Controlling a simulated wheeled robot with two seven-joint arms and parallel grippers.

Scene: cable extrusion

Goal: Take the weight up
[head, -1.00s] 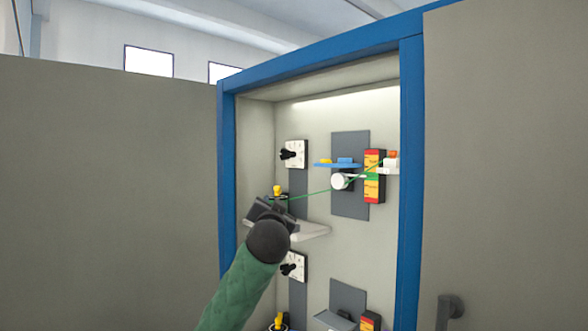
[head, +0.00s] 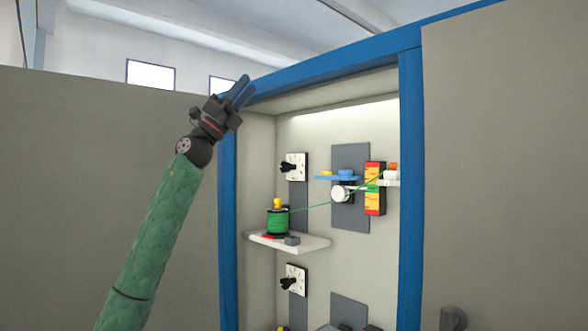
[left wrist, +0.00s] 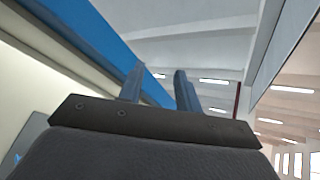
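My left gripper (head: 243,89) is raised at the upper left corner of the cabinet frame, pointing up, away from the shelves. Its two fingers stand apart with nothing between them in the left wrist view (left wrist: 159,78). On the white shelf (head: 312,243) stand a green cable spool (head: 278,221) with a yellow knob on top (head: 278,203), and a small dark grey block (head: 292,239). Small yellow (head: 326,173) and blue (head: 345,173) pieces sit on a blue shelf (head: 330,178). I cannot tell which of these is the weight. My right gripper is not in view.
A green cable runs from the spool to a white roller (head: 340,194). A red, yellow and green strip (head: 374,198) stands to its right. The blue cabinet frame (head: 410,200) surrounds the recess. Dial switches (head: 296,167) sit on the back panel.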

